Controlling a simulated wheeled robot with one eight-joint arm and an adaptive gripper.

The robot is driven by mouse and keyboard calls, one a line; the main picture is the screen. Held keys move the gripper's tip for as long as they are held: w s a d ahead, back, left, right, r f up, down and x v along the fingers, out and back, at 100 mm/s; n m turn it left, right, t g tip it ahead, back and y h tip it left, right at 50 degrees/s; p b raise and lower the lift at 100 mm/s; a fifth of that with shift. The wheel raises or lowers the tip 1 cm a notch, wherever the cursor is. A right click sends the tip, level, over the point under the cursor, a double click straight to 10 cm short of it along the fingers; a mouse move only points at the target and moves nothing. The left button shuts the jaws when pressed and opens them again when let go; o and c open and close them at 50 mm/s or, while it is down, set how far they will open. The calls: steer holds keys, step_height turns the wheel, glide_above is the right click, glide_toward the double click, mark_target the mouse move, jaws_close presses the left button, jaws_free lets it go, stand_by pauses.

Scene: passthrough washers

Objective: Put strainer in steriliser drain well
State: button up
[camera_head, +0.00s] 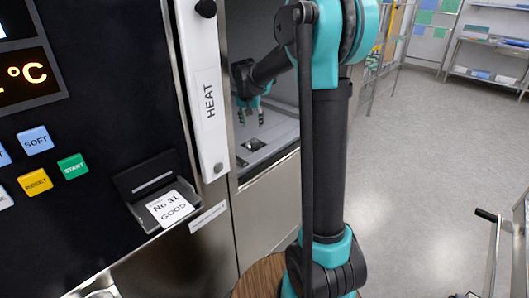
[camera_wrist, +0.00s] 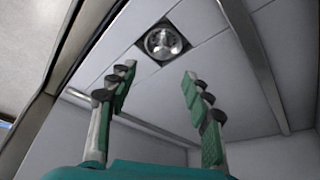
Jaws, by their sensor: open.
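My gripper (camera_head: 251,119) is inside the steriliser's open chamber, above its floor. In the wrist view its two fingers (camera_wrist: 160,72) are spread apart with nothing between them. The drain well (camera_head: 254,144) is a dark square opening in the chamber floor. In the wrist view a round shiny metal piece (camera_wrist: 164,42), which looks like the strainer, lies within the dark square opening, beyond the fingertips and apart from them. I cannot tell how deep or how level it sits. No other strainer shows in either view.
The chamber's walls (camera_wrist: 270,158) and door-side frame (camera_wrist: 62,50) stand close around the gripper. The white HEAT panel (camera_head: 208,95) and black control panel (camera_head: 105,110) are left of the opening. A brown round surface (camera_head: 262,277) is below my arm. Open floor (camera_head: 425,145) lies to the right.

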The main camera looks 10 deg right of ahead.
steer(key=s+d+f+n, duration=0.1)
steer(key=s+f, duration=0.3)
steer(key=s, duration=0.8)
steer(key=s+d+f+n+y, duration=0.1)
steer(key=s+f, duration=0.4)
steer(key=s, duration=0.6)
steer(key=s+d+f+n, duration=0.1)
steer(key=s+d+f, duration=0.2)
steer(key=s, duration=0.9)
steer(key=shift+s+d+f+n+y, duration=0.2)
steer(key=shift+s+f+n+y, duration=0.15)
steer(key=shift+f, duration=0.35)
steer(key=shift+c, duration=0.6)
